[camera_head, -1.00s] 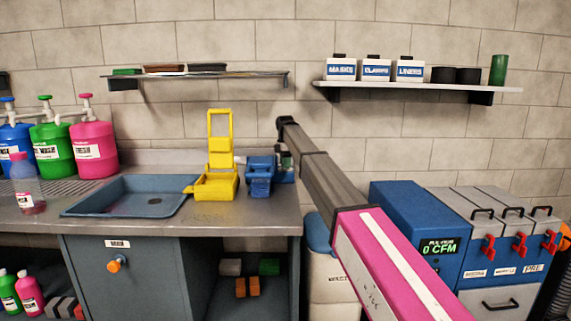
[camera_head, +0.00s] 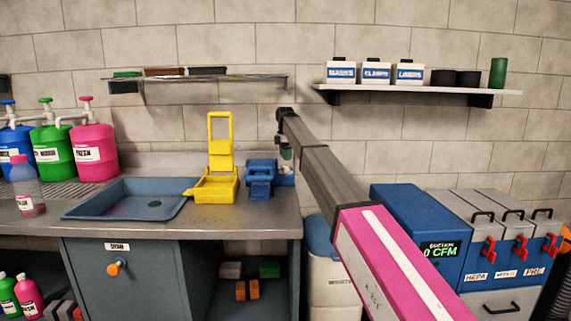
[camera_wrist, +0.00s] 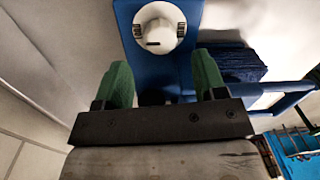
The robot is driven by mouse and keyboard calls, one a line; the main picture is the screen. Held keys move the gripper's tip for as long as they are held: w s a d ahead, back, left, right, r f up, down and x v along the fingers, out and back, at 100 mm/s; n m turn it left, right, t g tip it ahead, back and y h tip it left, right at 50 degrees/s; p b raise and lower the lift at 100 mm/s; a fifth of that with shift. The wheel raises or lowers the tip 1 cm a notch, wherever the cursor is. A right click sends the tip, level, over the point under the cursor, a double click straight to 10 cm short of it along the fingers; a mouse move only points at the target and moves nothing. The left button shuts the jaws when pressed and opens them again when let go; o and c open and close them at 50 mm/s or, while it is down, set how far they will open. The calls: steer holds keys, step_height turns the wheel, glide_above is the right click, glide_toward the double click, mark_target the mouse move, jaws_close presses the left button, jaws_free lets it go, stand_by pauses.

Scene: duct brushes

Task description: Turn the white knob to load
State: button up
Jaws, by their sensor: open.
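The white knob (camera_wrist: 159,27) shows at the top of the wrist view, round, with a short dark mark on its face. It sits on a blue panel (camera_wrist: 185,68) between small dark labels whose words I cannot read. My gripper (camera_wrist: 165,82) is open, its two green fingers apart and nothing between them. The knob lies beyond the fingertips, apart from them. In the head view, the blue device (camera_head: 262,178) stands on the counter at its right end. My gripper is largely hidden there behind my arm's end, and the knob cannot be made out.
A yellow device (camera_head: 214,186) with a raised frame stands left of the blue one, beside a sink tray (camera_head: 130,198). A shelf (camera_head: 420,89) with white boxes hangs above right. A blue machine (camera_head: 415,225) reading 0 CFM stands right of the counter (camera_head: 240,224).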

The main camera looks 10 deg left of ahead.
step_height(320, 180, up, 6)
steer(key=shift+w+a+f, duration=0.1)
steer(key=shift+w+f, duration=0.05)
steer(key=s+d+f+m, duration=0.4)
steer(key=s+d+f, duration=0.1)
steer(key=d+f, duration=0.5)
steer(key=s+d+f+m, duration=0.3)
steer(key=s+d+f, duration=0.2)
steer(key=d+f, duration=0.45)
steer(key=s+d+f+m, duration=0.45)
steer(key=d+f, duration=0.35)
steer(key=f, duration=0.5)
steer(key=s+d+f+m, duration=0.3)
steer(key=s+d+f, duration=0.2)
steer(key=s, duration=0.3)
steer(key=s+d+f+m, duration=0.4)
steer(key=s+d+f, duration=0.1)
steer(key=s, duration=0.4)
steer(key=s+d+f+m, duration=0.4)
steer(key=s+d+f, duration=0.1)
steer(key=s+d, duration=0.2)
steer(key=shift+s+d+f+t, duration=0.2)
steer(key=shift+s+f+t, duration=0.1)
steer(key=shift+s, duration=0.6)
